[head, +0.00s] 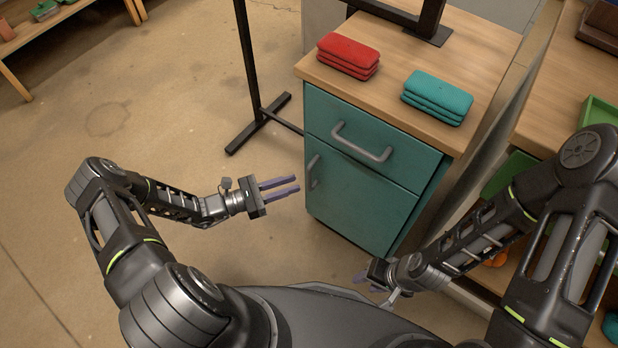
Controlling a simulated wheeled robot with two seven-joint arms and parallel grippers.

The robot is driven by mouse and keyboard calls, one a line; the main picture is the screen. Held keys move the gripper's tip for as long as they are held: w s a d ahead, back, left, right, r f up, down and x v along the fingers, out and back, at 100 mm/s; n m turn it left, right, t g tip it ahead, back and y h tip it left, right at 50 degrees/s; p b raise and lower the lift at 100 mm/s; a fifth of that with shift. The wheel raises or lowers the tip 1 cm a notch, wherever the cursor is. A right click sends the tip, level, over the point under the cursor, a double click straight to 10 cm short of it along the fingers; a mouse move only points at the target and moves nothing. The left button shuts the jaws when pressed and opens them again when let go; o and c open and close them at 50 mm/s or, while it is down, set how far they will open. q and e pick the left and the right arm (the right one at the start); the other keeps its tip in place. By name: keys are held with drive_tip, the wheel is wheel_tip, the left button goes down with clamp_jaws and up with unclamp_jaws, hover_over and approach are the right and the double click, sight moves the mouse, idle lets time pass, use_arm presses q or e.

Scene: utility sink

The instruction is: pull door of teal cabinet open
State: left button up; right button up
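The teal cabinet (317,97) stands ahead of me with a wooden top. Its upper drawer has a grey bar handle (362,142). Below it is the door (362,204), which looks closed, with a vertical grey handle (314,171) near its left edge. My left gripper (297,184) is open and empty, with its two purple fingers pointing right, just left of the door handle and apparently apart from it. My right gripper (366,281) is low in front of the cabinet's bottom; its fingers are small and partly hidden, so its opening is unclear.
Red folded cloths (348,56) and teal folded cloths (437,97) lie on the cabinet top. A black stand (252,80) rises from the floor left of the cabinet. A wooden shelf unit (553,105) is close on the right. The floor (160,100) at left is clear.

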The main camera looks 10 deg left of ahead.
sight(309, 178)
use_arm(q)
drive_tip(key=x, duration=0.6)
drive_tip(key=shift+w+d, duration=0.1)
drive_tip(key=shift+d, duration=0.05)
clamp_jaws()
idle(1.3)
